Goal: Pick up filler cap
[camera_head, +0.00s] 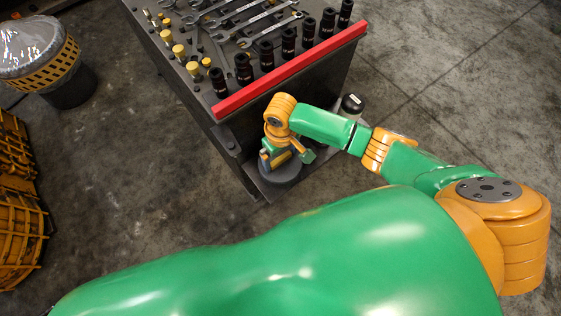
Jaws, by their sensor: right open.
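My right gripper (284,159) points down at the near end of the tool cart, over a dark grey round piece (283,176) on a low ledge. The jaws are open, and the wrist and fingers cover part of this piece. I cannot tell whether they touch it. I cannot make out the filler cap for certain; it may be hidden under the gripper. My left gripper is not in view.
The cart top (205,75) holds wrenches (262,27), a row of black sockets (267,56) and small yellow pieces (179,51). A red strip (290,70) edges it. A bin (68,75) and yellow crates (18,215) stand left. The floor between is clear.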

